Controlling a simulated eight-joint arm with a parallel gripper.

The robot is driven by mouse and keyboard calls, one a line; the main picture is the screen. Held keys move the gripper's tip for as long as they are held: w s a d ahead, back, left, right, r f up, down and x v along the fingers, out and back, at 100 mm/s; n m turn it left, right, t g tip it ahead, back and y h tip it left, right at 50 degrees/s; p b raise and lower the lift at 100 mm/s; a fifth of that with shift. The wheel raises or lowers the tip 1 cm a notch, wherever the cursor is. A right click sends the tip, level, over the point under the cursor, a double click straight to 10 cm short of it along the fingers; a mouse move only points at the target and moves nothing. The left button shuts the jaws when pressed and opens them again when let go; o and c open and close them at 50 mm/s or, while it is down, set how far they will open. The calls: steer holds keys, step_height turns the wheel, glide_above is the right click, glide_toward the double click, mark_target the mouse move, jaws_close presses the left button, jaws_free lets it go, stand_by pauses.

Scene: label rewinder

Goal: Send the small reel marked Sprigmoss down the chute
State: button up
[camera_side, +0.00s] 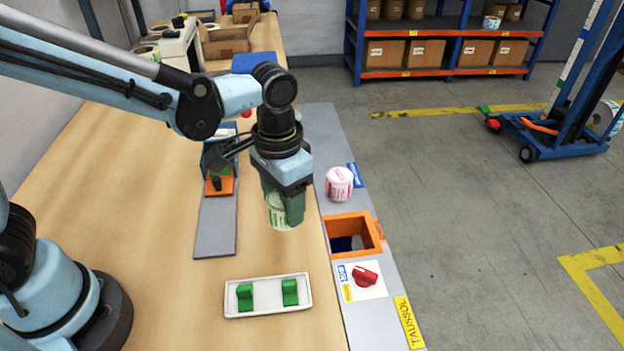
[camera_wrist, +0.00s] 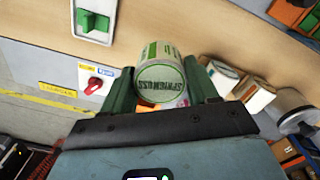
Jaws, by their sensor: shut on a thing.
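My gripper (camera_side: 284,205) is shut on a small white reel with green print (camera_side: 280,214), held above the wooden table near its right edge. In the wrist view the reel (camera_wrist: 160,75) sits between the green fingers (camera_wrist: 162,90), and its end face reads SPRIGMOSS, upside down. An orange-framed square opening (camera_side: 376,233) with a dark inside, apparently the chute, lies in the grey strip to the right of and lower than the reel. A red knob (camera_side: 365,276) on a white panel with blue and yellow labels is in front of the opening; it also shows in the wrist view (camera_wrist: 93,85).
A pink-and-white reel (camera_side: 339,184) stands on the grey strip behind the opening. A white tray (camera_side: 267,311) with two green blocks lies on the table in front of my gripper. A yellow TAUSSOL label (camera_side: 409,323) is on the strip. An orange-and-blue device (camera_side: 221,186) stands left of my gripper.

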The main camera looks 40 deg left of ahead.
steer(key=w+d+r, duration=0.1)
steer(key=w+d, duration=0.7)
steer(key=shift+w+d+f, duration=0.1)
steer(key=shift+d+f, duration=0.05)
steer(key=shift+f, duration=2.45)
steer(key=o, duration=0.9)
steer(key=shift+c, duration=0.2)
step_height(320, 180, up, 12)
